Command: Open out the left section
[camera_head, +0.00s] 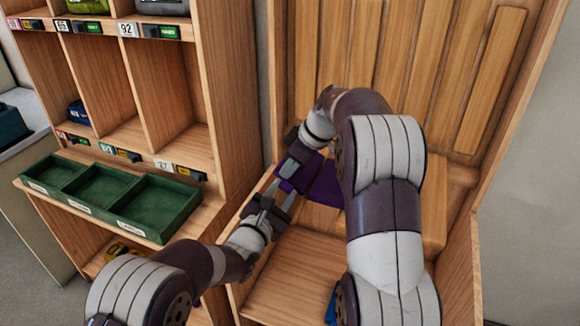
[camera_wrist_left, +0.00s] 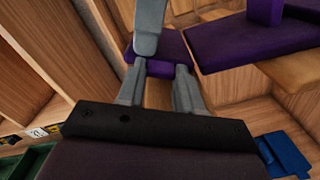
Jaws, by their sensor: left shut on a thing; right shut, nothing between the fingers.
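The purple folding piece (camera_head: 327,187) lies in the wooden bay, partly hidden behind my right arm. In the left wrist view it shows as a wide purple panel (camera_wrist_left: 245,42) and a smaller purple section (camera_wrist_left: 160,68) to its left. My left gripper (camera_wrist_left: 158,72) is shut on the edge of that smaller section; it shows in the head view (camera_head: 282,192) too. My right gripper (camera_head: 287,168) is shut just beyond it, close to the section. Its grey finger (camera_wrist_left: 150,30) hangs over the section in the left wrist view; whether they touch is unclear.
A wooden shelf unit (camera_head: 235,90) with labelled compartments stands at the left. A green divided tray (camera_head: 158,207) sits on its lower ledge. A blue object (camera_wrist_left: 284,155) lies low in the bay. Bay side walls (camera_head: 520,110) bound the space; its wooden floor (camera_head: 300,265) has clear room in front.

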